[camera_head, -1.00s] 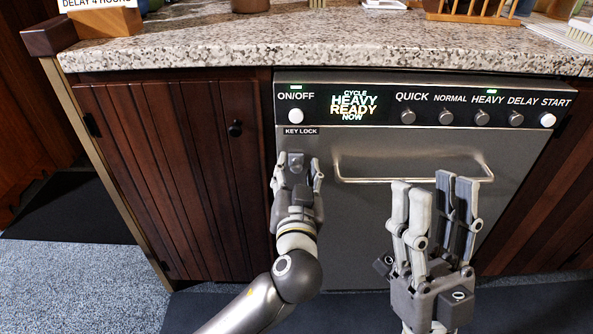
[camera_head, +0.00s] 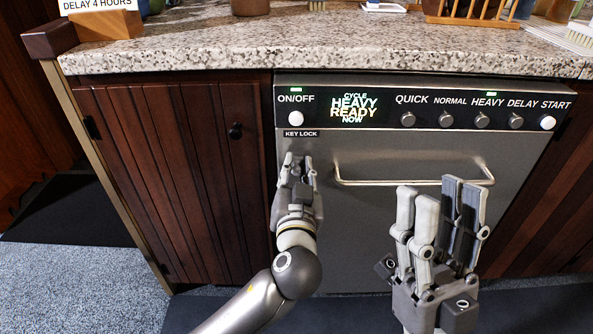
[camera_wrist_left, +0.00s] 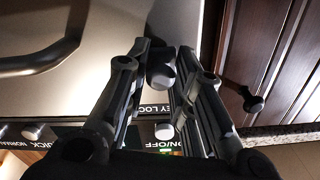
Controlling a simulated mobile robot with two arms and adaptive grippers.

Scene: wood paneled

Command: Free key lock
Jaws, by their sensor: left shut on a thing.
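The dishwasher's dark KEY LOCK label (camera_head: 301,133) is on the steel front, under the ON/OFF button. My left gripper (camera_head: 297,163) is just below the label, its fingers closed together at the lock. In the left wrist view, a small grey rounded key lock part (camera_wrist_left: 161,76) sits between the two fingers, beside the KEY LOCK label (camera_wrist_left: 155,110). The fingers hide most of the lock in the head view.
The door handle (camera_head: 415,182) is a horizontal bar to the right of my left gripper. The control panel shows HEAVY READY on its display (camera_head: 352,108). A wooden cabinet door with a dark knob (camera_head: 235,130) is at left. A speckled countertop (camera_head: 300,45) lies above.

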